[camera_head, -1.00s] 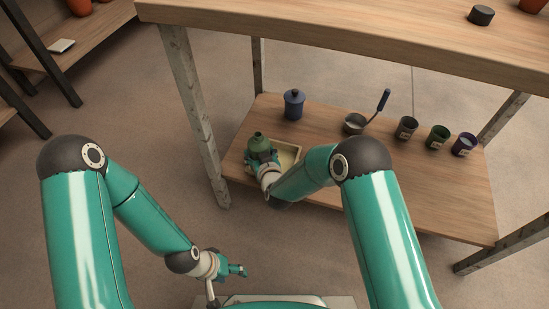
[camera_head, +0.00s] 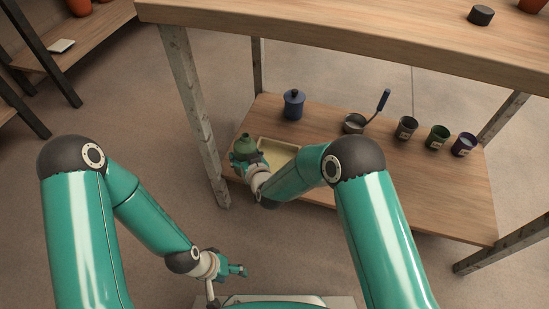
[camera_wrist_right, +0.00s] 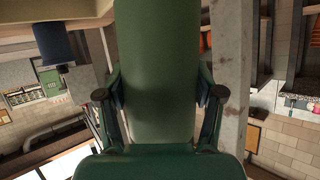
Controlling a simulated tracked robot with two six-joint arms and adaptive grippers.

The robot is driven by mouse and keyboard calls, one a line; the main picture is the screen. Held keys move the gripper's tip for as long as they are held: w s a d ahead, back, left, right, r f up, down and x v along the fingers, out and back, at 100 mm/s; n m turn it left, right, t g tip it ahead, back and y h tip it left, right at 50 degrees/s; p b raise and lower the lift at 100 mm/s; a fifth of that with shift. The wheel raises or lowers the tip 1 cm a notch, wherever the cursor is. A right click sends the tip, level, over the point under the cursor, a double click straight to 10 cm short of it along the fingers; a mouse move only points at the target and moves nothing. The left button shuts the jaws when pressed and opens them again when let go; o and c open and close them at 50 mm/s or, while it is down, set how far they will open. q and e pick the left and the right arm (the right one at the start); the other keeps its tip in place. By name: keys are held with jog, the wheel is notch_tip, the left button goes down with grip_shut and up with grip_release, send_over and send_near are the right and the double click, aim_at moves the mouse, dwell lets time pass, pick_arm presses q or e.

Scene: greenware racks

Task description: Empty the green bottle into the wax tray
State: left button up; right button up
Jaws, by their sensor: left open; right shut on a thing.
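The green bottle (camera_head: 246,146) is held by my right gripper (camera_head: 247,162) at the left end of the lower shelf. It looks roughly upright, mouth up. In the right wrist view the bottle (camera_wrist_right: 157,70) fills the middle, with the fingers of the right gripper (camera_wrist_right: 161,97) shut on both its sides. The cream wax tray (camera_head: 292,147) lies just right of the bottle, partly hidden by my right gripper and arm. I cannot tell whether the bottle touches the shelf. My left gripper (camera_head: 240,270) is open and empty, low in the head view, away from the shelf.
On the lower shelf (camera_head: 400,190) stand a blue lidded jar (camera_head: 293,106) behind the tray, a pan (camera_head: 355,123) with a raised handle, and several dark cups (camera_head: 437,137) to the right. A shelf post (camera_head: 195,110) rises left of the bottle. The upper shelf (camera_head: 380,50) overhangs the back.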

jog(key=shift+w+d+r+m+g+y, duration=0.1)
jog(key=shift+d+r+m+g+y, duration=0.1)
jog(key=shift+m+g+y, duration=0.45)
jog(key=shift+w+d+f+m, duration=0.15)
jog(key=shift+d+f+m, duration=0.05)
jog(key=shift+f+m, duration=0.6)
jog(key=shift+w+d+m+g+y, duration=0.15)
jog(key=shift+m+g+y, duration=0.2)
jog(key=shift+y, duration=0.2)
jog(key=shift+f+m+g+y, duration=0.4)
jog(key=shift+f+m, duration=0.2)
jog(key=shift+f, duration=0.35)
jog(key=shift+s+a+f+m+y, duration=0.15)
jog(key=shift+s+a+m+y, duration=0.15)
jog(key=shift+a+m, duration=0.1)
jog(key=shift+a+f, duration=0.1)
jog(key=shift+s+a+r+m+g+y, duration=0.2)
jog(key=shift+r+m+g+y, duration=0.1)
jog(key=shift+r+m+y, duration=0.25)
jog(key=shift+s+a+f+m+y, duration=0.15)
jog(key=shift+f+m+y, duration=0.35)
jog(key=shift+m, duration=0.25)
jog(key=shift+w+d+r+m+g+y, duration=0.3)
jog(key=shift+w+d+r+m+y, duration=0.1)
jog(key=shift+d+m, duration=0.2)
dwell(1.0)
